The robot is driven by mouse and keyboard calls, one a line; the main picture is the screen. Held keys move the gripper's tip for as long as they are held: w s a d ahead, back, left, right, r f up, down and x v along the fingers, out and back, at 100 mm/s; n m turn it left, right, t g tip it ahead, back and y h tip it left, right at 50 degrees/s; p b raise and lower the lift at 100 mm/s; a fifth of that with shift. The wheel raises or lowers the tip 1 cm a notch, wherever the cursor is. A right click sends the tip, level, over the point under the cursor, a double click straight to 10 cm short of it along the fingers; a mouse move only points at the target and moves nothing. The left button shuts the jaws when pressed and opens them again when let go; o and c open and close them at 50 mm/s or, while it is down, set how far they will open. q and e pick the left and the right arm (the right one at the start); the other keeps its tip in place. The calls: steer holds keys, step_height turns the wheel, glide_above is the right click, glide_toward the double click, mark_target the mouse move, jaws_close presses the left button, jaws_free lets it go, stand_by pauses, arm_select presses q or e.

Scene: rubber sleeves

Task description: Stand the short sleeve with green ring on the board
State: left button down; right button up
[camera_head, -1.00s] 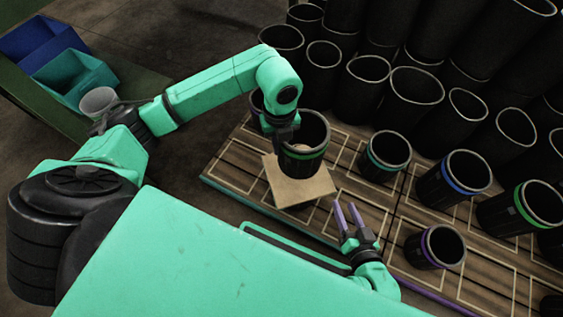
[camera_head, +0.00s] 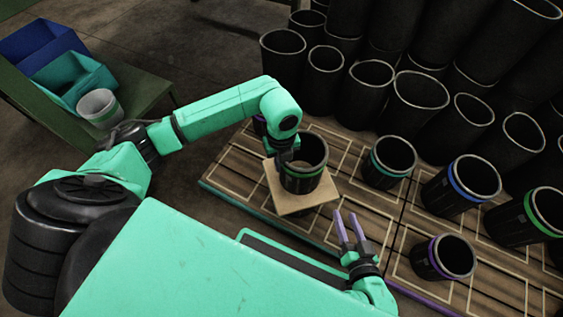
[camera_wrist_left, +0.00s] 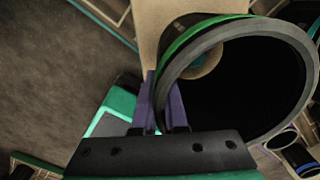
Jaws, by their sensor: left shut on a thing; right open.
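The short black sleeve with the green ring (camera_head: 303,178) is upright over the square pale board (camera_head: 291,206), its lower end over the board's middle. It looks down on the board, but its lower edge is too dark to confirm contact. In the left wrist view the green band (camera_wrist_left: 185,38) and grey rim (camera_wrist_left: 185,62) show beside the purple fingers (camera_wrist_left: 163,105), with pale board (camera_wrist_left: 165,14) beyond. My right gripper (camera_head: 346,222) is open and empty, in front of the board to the right.
Sleeves with teal (camera_head: 388,172), blue (camera_head: 455,190), purple (camera_head: 437,260) and green (camera_head: 530,215) rings stand to the right on the marked wooden deck (camera_head: 345,182). Tall plain black sleeves (camera_head: 368,95) crowd behind. Blue (camera_head: 38,45) and teal (camera_head: 72,82) bins are far left.

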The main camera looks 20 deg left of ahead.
arm_select(q)
steer(key=shift+f, duration=0.1)
arm_select(e)
steer(key=shift+f, duration=0.15)
arm_select(q)
steer(key=c, duration=1)
jaws_free()
steer(key=shift+o, duration=0.2)
step_height(320, 180, up, 13)
steer(key=p, duration=0.5)
arm_select(e)
steer(key=shift+n+g, duration=0.4)
steer(key=shift+g, duration=0.2)
step_height(320, 180, up, 6)
steer(key=shift+f, duration=0.1)
